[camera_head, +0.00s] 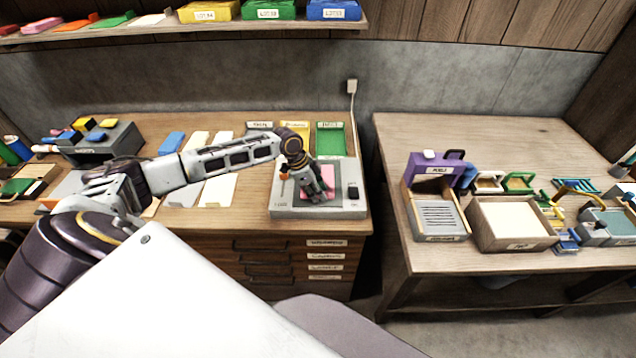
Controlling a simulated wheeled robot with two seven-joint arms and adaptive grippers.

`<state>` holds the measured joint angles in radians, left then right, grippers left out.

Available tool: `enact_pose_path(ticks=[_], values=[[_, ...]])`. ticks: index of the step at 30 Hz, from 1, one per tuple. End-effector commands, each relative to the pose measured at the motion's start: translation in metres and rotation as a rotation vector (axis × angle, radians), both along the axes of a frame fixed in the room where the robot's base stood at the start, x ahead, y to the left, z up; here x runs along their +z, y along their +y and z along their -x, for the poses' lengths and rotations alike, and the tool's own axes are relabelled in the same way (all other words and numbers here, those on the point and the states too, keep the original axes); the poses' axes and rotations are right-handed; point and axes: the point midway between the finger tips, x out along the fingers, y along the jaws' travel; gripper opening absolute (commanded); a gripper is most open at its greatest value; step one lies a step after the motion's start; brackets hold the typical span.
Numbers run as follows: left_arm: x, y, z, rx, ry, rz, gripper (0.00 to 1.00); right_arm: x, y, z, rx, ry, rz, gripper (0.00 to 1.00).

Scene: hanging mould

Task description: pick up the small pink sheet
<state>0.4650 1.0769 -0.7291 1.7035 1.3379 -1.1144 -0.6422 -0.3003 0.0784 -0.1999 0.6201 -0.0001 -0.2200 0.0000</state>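The small pink sheet (328,173) lies on the pale grey device (348,206) near the front right of the left bench. My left arm comes in from the left, and its gripper (319,196) points down over the sheet, hiding part of it. The fingers are small and dark here, so I cannot tell whether they are open or shut, or whether they touch the sheet. My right gripper is not in view.
A green tray (331,140) stands behind the device. Pale sheets (218,188) lie to its left. A shelf (190,29) with coloured boxes runs above. A gap separates the right bench (470,135), which holds a purple box (432,170) and a wooden tray (514,242).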

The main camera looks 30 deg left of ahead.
Motion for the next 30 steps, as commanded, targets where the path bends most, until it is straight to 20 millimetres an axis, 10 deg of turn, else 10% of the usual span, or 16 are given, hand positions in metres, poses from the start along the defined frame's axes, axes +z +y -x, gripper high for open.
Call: enact_pose_path(ticks=[5, 12, 30], values=[[0.000, 0.000, 0.000, 0.000, 0.000, 0.000, 0.29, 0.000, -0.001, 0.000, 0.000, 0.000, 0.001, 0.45], [0.000, 0.000, 0.000, 0.000, 0.000, 0.000, 0.00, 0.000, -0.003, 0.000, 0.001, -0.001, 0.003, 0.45], [0.010, 0.000, 0.000, -0.001, -0.001, -0.001, 0.00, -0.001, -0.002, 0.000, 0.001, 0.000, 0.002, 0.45]])
